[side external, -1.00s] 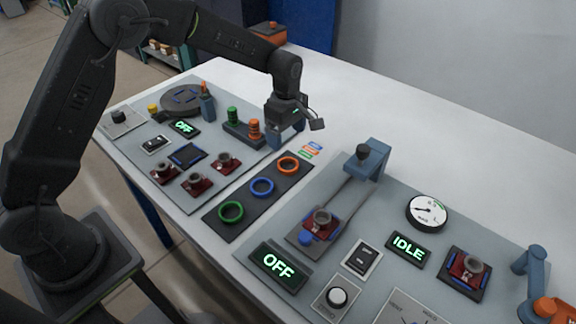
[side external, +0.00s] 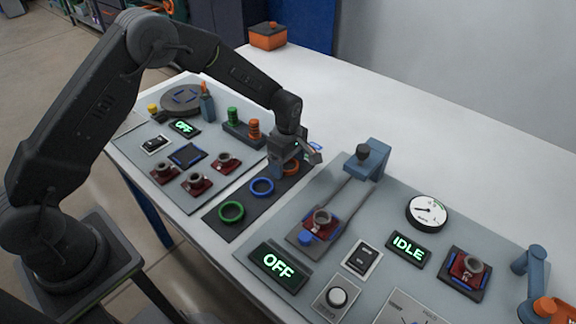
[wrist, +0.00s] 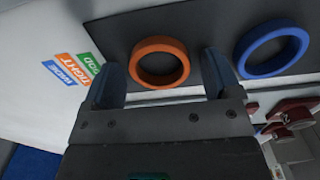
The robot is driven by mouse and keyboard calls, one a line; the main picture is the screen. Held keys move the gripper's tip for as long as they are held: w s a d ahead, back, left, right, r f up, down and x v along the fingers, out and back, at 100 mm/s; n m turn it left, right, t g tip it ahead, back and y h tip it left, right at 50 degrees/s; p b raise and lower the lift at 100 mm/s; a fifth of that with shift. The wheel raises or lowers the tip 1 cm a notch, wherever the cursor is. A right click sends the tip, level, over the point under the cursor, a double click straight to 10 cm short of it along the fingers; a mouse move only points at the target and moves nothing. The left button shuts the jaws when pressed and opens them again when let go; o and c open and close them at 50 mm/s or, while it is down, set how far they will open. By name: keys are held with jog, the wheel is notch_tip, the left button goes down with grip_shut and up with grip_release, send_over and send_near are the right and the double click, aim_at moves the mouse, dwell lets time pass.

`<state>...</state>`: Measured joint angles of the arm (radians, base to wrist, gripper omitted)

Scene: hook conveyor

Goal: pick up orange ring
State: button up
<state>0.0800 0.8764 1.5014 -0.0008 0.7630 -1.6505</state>
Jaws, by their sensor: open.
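The orange ring (wrist: 160,62) lies flat on a dark mat (wrist: 206,22), between the two spread fingers of my gripper (wrist: 163,75) in the wrist view. The fingers do not touch it there. In the side external view the orange ring (side external: 291,168) is partly hidden behind my gripper (side external: 287,172), which is low over the mat's far end. The blue ring (wrist: 273,48) lies beside it, also seen in the side view (side external: 262,187). A green ring (side external: 231,211) lies at the mat's near end.
A panel with a post (side external: 362,160), a red fixture and displays stands right of the mat. A panel with red fixtures (side external: 196,181) and coloured stacks (side external: 253,130) is on the left. Coloured labels (wrist: 75,69) lie near the ring.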

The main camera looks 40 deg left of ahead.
jog(key=c, duration=1)
